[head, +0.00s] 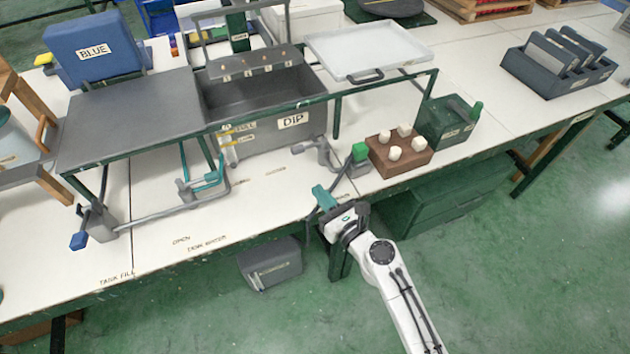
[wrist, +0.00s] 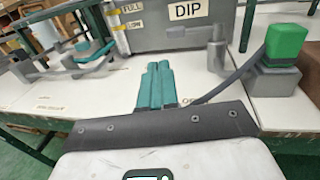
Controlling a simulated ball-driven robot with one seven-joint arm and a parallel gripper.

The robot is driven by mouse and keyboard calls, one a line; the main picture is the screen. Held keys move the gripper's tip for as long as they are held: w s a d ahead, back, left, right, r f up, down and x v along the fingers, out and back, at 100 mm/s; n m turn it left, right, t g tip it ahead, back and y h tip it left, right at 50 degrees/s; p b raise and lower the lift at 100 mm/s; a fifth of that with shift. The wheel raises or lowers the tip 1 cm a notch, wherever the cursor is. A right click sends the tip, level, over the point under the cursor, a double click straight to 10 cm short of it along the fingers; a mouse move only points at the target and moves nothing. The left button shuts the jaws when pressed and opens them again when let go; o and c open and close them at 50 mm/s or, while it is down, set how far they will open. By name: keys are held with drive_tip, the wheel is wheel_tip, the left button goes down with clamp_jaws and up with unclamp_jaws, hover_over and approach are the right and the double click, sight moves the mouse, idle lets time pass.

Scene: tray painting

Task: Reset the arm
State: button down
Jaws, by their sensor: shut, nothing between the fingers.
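My gripper (head: 322,195) has teal fingers and sits at the front edge of the white workbench (head: 200,235). In the wrist view its fingers (wrist: 156,83) lie side by side, shut with nothing between them. It points toward the grey tank labelled DIP (head: 270,125), which also fills the top of the wrist view (wrist: 165,28). A green block-shaped knob (head: 359,151) on a grey base stands just beyond and to the right of my gripper; it also shows in the wrist view (wrist: 286,44). My white arm reaches in from the lower right of the head view.
A brown block with several white knobs (head: 385,163) and a green box (head: 445,122) stand right of my gripper. A white tray (head: 400,48) rests on a rack. A bin (head: 270,268) sits below the bench edge. Green floor is open at lower right.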

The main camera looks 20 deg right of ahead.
drive_tip(key=shift+s, duration=1.05)
drive_tip(key=s+a+f+n+g+y, duration=0.2)
drive_tip(key=s+n+g, duration=0.3)
drive_tip(key=n, duration=0.6)
drive_tip(key=s+a+f+n+g+y, duration=0.15)
drive_tip(key=s+n+g, duration=0.35)
drive_tip(key=n, duration=0.5)
drive_tip(key=s+d+n+g+h, duration=0.3)
drive_tip(key=s+d+n, duration=0.3)
drive_tip(key=s, duration=0.3)
drive_tip(key=s+d+n+g+h, duration=0.3)
drive_tip(key=s+d+n, duration=0.3)
drive_tip(key=s, duration=0.4)
drive_tip(key=shift+s+d+r+g+h, duration=0.15)
drive_tip(key=shift+s+g+h, duration=0.15)
drive_tip(key=shift+h, duration=0.25)
